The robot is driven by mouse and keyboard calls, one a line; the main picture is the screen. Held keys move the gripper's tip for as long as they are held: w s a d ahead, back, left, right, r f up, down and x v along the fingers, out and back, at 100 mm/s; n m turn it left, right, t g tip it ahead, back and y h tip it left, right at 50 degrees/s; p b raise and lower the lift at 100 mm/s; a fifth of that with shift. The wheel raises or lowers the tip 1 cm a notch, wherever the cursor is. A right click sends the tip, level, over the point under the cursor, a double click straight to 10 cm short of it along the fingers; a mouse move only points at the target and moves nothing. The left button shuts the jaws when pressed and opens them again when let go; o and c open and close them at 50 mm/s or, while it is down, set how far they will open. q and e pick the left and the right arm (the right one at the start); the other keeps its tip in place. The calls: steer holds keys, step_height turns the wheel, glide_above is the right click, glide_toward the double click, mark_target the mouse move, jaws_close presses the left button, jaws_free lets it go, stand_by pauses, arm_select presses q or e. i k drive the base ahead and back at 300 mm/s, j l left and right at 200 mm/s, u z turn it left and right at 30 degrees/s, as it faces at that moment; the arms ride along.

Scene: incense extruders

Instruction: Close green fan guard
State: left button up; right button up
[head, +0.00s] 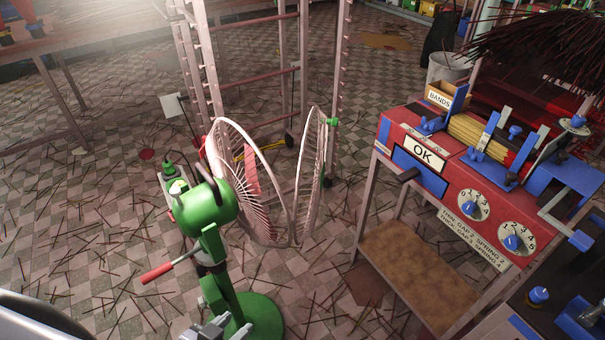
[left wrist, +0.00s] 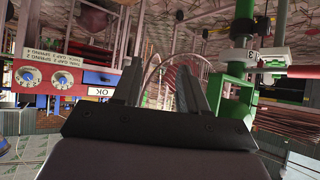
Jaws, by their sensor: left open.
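The green fan (head: 212,200) stands on a round green base (head: 258,318) in the lower left-middle of the head view. Its wire guard is open: the rear cage (head: 228,150) stays at the motor, and the front guard (head: 312,170) is swung away to the right, with a green latch (head: 332,121) on its edge. The halves meet near the bottom. My left gripper (head: 218,326) is at the bottom edge, in front of the fan, open and empty. In the left wrist view its fingers (left wrist: 160,85) are spread, with guard wires (left wrist: 183,68) beyond them. My right gripper is not visible.
A red bench with an OK sign (head: 418,152) and dials stands to the right. A red-tipped lever (head: 156,273) sticks out left of the fan. A pale rack (head: 250,75) stands behind the guard. Thin sticks litter the checkered floor, which is open at the left.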

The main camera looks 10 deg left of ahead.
mark_target(323, 146)
steer(key=i+l+u, duration=0.25)
steer(key=u, duration=0.25)
steer(key=l+z, duration=0.25)
steer(key=z, duration=0.15)
steer(key=l+z, duration=0.25)
steer(key=z, duration=0.15)
steer(key=l+z, duration=0.4)
steer(key=k+j, duration=0.05)
steer(key=j, duration=0.05)
